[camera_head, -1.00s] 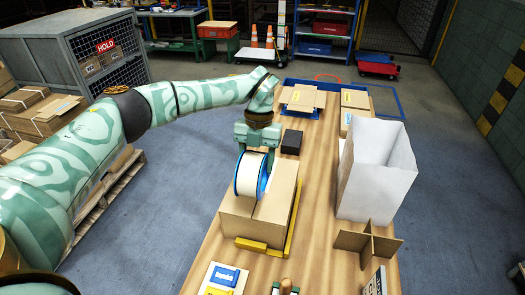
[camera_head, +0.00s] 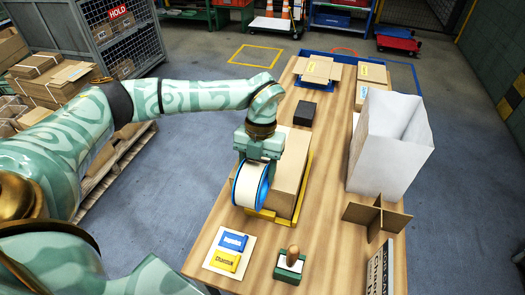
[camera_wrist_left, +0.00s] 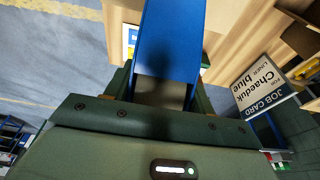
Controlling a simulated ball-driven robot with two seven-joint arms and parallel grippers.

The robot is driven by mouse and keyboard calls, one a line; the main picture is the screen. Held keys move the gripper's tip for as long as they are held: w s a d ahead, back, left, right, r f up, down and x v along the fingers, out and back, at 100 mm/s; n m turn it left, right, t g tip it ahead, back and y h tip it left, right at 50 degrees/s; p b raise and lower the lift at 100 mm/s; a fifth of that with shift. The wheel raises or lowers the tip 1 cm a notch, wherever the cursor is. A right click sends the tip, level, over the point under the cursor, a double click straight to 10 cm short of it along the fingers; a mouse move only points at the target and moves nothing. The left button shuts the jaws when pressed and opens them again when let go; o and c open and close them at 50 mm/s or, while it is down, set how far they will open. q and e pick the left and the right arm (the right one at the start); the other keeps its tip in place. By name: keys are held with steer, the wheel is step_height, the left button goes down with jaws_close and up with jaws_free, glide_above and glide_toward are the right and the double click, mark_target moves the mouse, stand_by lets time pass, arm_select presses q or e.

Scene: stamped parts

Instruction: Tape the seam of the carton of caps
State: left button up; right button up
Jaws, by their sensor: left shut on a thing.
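The brown carton (camera_head: 291,172) lies on the wooden bench against a yellow corner stop (camera_head: 271,216). My left gripper (camera_head: 257,160) is shut on a tape roll (camera_head: 249,188), white with blue rims. The roll is at the carton's near end, over its near left corner; whether it touches the carton I cannot tell. The gripper and roll hide much of the top, including most of the seam, so any tape on it cannot be made out. In the left wrist view the blue tape holder (camera_wrist_left: 170,45) sits between the fingers. My right gripper is not in view.
A white bin (camera_head: 387,145) and a cardboard divider (camera_head: 376,215) stand to the right. Nearer are blue and yellow labelled blocks (camera_head: 230,252), a wooden-handled stamp (camera_head: 291,262) and a job card (camera_wrist_left: 265,88).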

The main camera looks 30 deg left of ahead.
arm_select(q)
steer(key=s, duration=0.3)
steer(key=shift+d+r+p, duration=0.1)
steer(key=shift+d+p, duration=0.2)
steer(key=shift+d, duration=0.05)
steer(key=w+a+b, duration=0.2)
steer(key=w+b, duration=0.2)
steer(key=w, duration=0.7)
steer(key=shift+w+a, duration=0.4)
steer(key=shift+f+b, duration=0.3)
steer(key=shift+f, duration=0.35)
steer(key=shift+s, duration=0.1)
